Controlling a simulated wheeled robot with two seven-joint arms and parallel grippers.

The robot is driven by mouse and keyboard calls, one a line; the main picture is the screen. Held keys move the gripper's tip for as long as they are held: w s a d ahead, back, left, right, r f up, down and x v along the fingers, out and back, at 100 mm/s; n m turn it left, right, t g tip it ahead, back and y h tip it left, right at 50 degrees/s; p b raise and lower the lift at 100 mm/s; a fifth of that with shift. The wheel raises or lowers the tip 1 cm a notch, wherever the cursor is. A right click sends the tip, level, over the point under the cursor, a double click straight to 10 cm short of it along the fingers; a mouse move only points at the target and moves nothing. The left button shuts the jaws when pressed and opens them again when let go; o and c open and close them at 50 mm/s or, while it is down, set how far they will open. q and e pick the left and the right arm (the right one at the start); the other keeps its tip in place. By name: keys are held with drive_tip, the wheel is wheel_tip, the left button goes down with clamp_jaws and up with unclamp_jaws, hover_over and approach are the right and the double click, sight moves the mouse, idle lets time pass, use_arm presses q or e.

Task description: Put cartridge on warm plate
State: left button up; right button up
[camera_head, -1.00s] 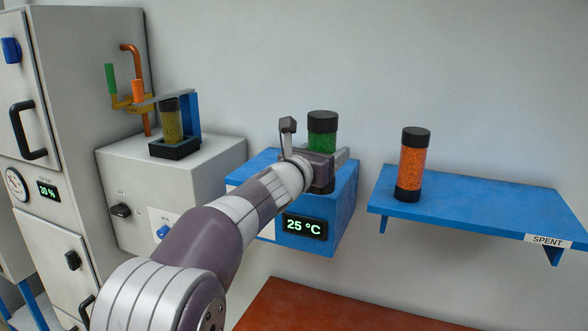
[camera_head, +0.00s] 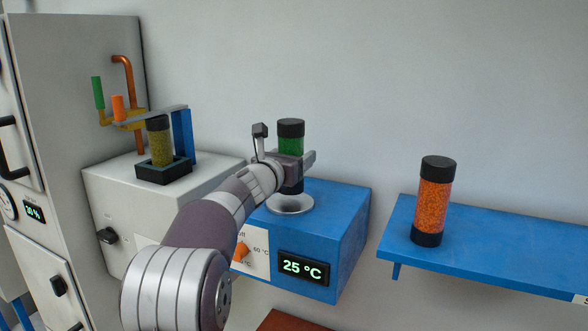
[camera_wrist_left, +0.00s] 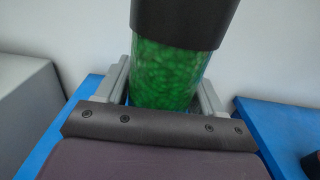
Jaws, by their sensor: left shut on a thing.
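The green cartridge (camera_head: 290,139) has black end caps and stands upright in my left gripper (camera_head: 298,162). The gripper is shut on it, with a finger on each side of the green body in the left wrist view (camera_wrist_left: 167,75). The warm plate (camera_head: 291,204) is a round silvery disc on top of a blue box (camera_head: 340,215) whose display reads 25 °C. The cartridge's lower cap appears just above the plate's far part; I cannot tell whether they touch. The orange knob (camera_head: 240,250) on the box front is partly hidden by my left arm. My right gripper is not in view.
An orange cartridge (camera_head: 432,200) stands on the blue shelf (camera_head: 500,240) at right. At left, a yellowish cartridge (camera_head: 159,143) sits in a dark holder on a white box (camera_head: 110,195), under a bracket. A tall grey cabinet (camera_head: 75,100) stands further left.

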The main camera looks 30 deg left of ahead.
use_arm(q)
drive_tip(key=shift+d+f, duration=0.15)
drive_tip(key=shift+f, duration=0.75)
drive_tip(key=shift+s+f, duration=0.2)
drive_tip(key=shift+s+r, duration=0.2)
drive_tip(key=shift+s, duration=0.45)
drive_tip(key=o, duration=0.9)
drive_tip(key=shift+w+f, duration=0.3)
drive_tip(key=shift+c, duration=0.2)
drive_tip(key=o, duration=0.4)
drive_tip(key=shift+w, duration=0.25)
drive_tip(key=shift+s+r, duration=0.1)
drive_tip(key=shift+s, duration=0.15)
drive_tip(key=shift+s+r, duration=0.1)
drive_tip(key=shift+r, duration=0.1)
drive_tip(key=s+b, duration=0.1)
drive_tip(key=s, duration=0.1)
drive_tip(key=s+f+b, duration=0.1)
drive_tip(key=s, duration=0.1)
drive_tip(key=shift+s+b, duration=0.15)
drive_tip(key=shift+b, duration=0.25)
drive_tip(key=s+b, duration=0.2)
drive_tip(key=s, duration=0.5)
drive_tip(key=shift+s+r, duration=0.2)
drive_tip(key=shift+r, duration=0.05)
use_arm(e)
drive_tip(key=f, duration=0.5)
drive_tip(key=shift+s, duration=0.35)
